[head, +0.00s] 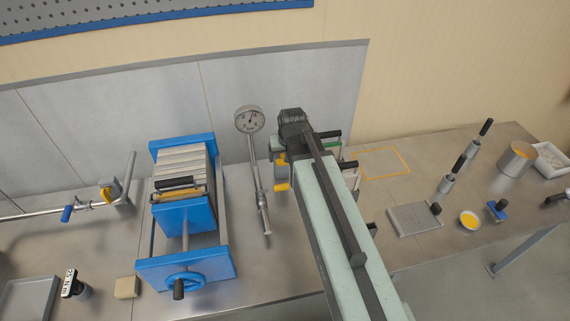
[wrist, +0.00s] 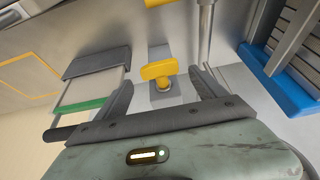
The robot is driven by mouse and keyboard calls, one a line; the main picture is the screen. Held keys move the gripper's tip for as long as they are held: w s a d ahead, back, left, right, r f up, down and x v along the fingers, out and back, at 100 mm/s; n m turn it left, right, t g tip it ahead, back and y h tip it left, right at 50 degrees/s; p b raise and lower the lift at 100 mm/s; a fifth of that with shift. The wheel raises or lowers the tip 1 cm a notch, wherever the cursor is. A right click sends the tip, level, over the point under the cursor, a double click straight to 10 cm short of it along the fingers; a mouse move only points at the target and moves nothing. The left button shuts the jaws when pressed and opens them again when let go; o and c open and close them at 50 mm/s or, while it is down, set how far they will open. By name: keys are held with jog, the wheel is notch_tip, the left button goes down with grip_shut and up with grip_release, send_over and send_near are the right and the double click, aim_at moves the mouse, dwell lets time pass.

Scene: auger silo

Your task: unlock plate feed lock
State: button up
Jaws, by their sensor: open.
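A yellow T-shaped knob (wrist: 158,71) on a round metal stem stands on a grey plate in the wrist view. I take it for the plate feed lock, but no label shows. My gripper (wrist: 163,90) is open, with one dark finger on each side of the knob's stem and a gap on both sides. I cannot tell how far the fingertips are from it in depth. In the head view my gripper (head: 293,126) is over the small fixture with yellow parts (head: 282,187), and my arm hides much of it.
A light block with a dark top and green strip (wrist: 95,78) stands left of the knob. A blue press (head: 185,215) with stacked plates and a dial gauge (head: 250,120) on a rod stand to the fixture's left. An orange outline (head: 383,163) marks clear bench to its right.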

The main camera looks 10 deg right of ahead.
jog(key=shift+b+x, duration=0.45)
jog(key=shift+x, duration=0.65)
jog(key=shift+s+r, duration=0.1)
